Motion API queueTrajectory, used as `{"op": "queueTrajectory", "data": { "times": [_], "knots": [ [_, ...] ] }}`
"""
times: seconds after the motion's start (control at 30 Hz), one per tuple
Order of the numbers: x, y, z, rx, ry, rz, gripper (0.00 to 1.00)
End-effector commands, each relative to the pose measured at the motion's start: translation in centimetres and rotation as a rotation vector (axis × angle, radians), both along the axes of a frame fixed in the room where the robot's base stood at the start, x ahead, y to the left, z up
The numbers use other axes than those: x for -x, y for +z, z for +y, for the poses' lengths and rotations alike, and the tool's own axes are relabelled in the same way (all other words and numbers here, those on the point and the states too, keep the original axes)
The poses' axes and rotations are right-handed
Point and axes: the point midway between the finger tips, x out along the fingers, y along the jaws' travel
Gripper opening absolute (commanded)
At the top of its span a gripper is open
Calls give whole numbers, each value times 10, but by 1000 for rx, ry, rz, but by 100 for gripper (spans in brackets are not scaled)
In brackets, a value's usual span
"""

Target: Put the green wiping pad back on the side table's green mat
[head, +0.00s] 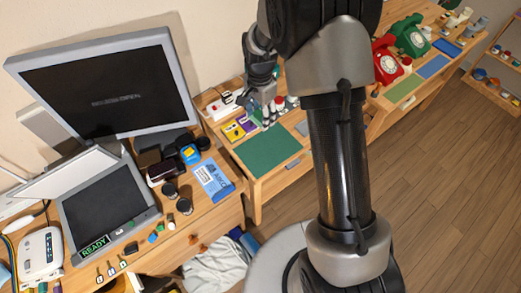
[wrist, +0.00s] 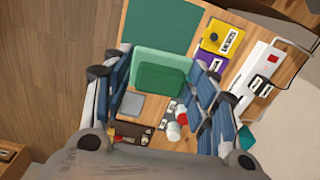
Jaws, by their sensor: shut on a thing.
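My gripper (wrist: 160,78) is shut on the green wiping pad (wrist: 158,72), a light green rounded block between its blue-faced fingers in the wrist view. The flat dark green mat (wrist: 160,22) lies beyond the pad, at the top of that view. In the head view the mat (head: 268,152) lies bare on the front of the wooden side table, and my gripper (head: 264,98) is over the back part of that table. I cannot make out the pad in the head view. The gap between pad and table is hard to judge.
Yellow and purple labelled boxes (head: 237,129) stand behind the mat. A grey square (head: 302,128) lies right of it, with small bottles behind. A desk with a monitor (head: 108,85) is at left.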

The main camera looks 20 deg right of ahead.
Motion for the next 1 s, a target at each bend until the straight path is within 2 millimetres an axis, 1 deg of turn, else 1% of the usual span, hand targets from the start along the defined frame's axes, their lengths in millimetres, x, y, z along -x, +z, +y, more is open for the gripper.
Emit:
{"op": "queueTrajectory", "data": {
  "times": [0.07, 0.17, 0.27, 0.5, 0.6, 0.7, 0.8, 0.93, 1.0],
  "knots": [
    [-4, -2, 0, 0, -49, 0, 34],
    [-5, -13, 0, 0, -77, 2, 34],
    [-4, -36, 0, 0, -80, 5, 34],
    [-4, -103, 0, 1, -78, 4, 34],
    [-5, -127, 0, 0, -78, 3, 34],
    [-5, -146, 0, 0, -77, 1, 34],
    [-5, -156, 0, 0, -77, 0, 34],
    [-5, -162, 0, 0, -77, 0, 34],
    [-5, -169, 0, 0, -77, 1, 34]
  ]
}}
